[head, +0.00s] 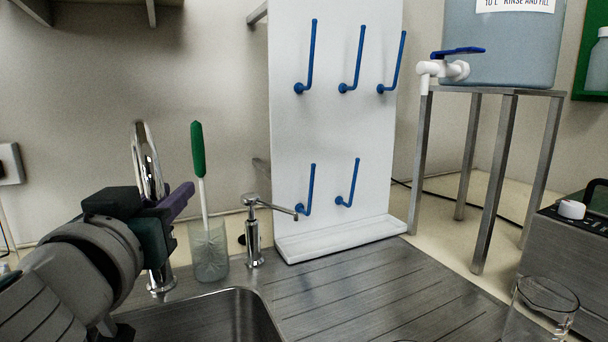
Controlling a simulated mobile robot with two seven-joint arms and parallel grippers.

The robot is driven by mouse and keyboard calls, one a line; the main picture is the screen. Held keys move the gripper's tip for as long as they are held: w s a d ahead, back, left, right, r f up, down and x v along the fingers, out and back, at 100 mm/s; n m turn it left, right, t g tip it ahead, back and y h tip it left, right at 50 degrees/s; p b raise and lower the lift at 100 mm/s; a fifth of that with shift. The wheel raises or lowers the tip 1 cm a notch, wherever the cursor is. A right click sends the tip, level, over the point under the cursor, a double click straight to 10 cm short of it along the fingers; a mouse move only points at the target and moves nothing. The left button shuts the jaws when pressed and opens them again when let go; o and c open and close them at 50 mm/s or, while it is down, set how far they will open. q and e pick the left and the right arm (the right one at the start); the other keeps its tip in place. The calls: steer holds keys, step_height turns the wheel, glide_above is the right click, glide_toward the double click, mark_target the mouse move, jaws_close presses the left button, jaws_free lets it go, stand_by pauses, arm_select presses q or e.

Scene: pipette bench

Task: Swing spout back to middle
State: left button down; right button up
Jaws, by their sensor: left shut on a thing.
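The chrome tap spout (147,160) is a tall arched tube at the left, behind the sink. Its arch shows narrow, almost edge-on, so its exact swing angle is hard to judge. My left gripper (168,205) comes in from the lower left and is shut on the spout. One purple finger shows to the right of the tube. The gripper body hides the lower part of the spout and the contact itself. The tap's base (160,282) shows below the gripper. My right gripper is not in view.
The sink basin (240,312) lies below. A glass beaker (209,252) with a green-handled brush (199,150) and a chrome soap dispenser (254,230) stand just right of the tap. A white peg board (340,130) rises behind the ribbed drainboard (370,285). A glass (540,310) stands front right.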

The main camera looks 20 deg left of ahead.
arm_select(q)
steer(key=shift+s+a+f, duration=0.1)
steer(key=shift+s+a, duration=0.55)
steer(key=shift+s, duration=0.35)
steer(key=c, duration=0.7)
jaws_free()
steer(key=shift+s+d, duration=0.1)
steer(key=b+v, duration=0.3)
steer(key=v, duration=0.6)
steer(key=shift+s, duration=0.35)
